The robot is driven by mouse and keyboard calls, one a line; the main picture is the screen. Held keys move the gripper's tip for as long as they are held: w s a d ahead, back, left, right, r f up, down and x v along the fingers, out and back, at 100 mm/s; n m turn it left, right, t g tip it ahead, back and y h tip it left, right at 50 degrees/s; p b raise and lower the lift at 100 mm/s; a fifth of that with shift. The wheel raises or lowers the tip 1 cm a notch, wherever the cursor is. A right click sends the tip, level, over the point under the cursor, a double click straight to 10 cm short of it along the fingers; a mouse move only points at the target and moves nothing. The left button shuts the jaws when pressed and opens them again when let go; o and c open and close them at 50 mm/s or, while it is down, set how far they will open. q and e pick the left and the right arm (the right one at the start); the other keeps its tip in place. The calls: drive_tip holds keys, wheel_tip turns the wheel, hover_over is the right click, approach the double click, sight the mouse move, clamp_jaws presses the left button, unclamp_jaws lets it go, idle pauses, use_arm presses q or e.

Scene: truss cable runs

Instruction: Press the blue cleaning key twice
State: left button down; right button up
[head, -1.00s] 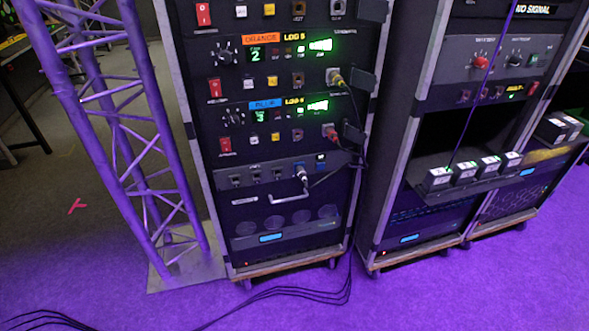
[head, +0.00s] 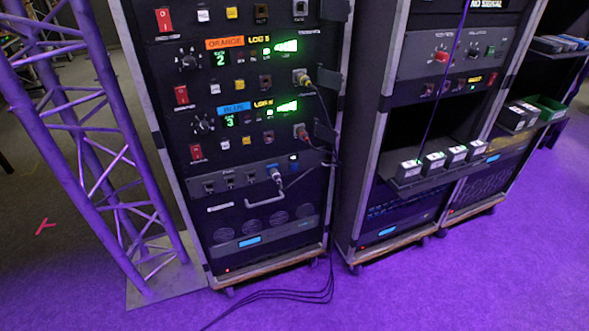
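A unit with a blue label (head: 233,107) sits in the middle of the left rack (head: 264,265). It has a lit display reading 3 and a green level graphic. Below the display are a red rocker switch (head: 195,151), a white key (head: 223,144), a yellow key (head: 246,141) and a brown part (head: 268,137). Lettering by these keys is too small to read, so I cannot tell which is the cleaning key. No key is visibly blue. Neither of my grippers is in view.
A similar unit with an orange label (head: 225,43) sits above. Cables (head: 290,294) hang from the rack's right side onto the purple floor. A truss tower (head: 90,150) stands left. A second rack (head: 362,200) with a shelf of small boxes (head: 433,161) stands right.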

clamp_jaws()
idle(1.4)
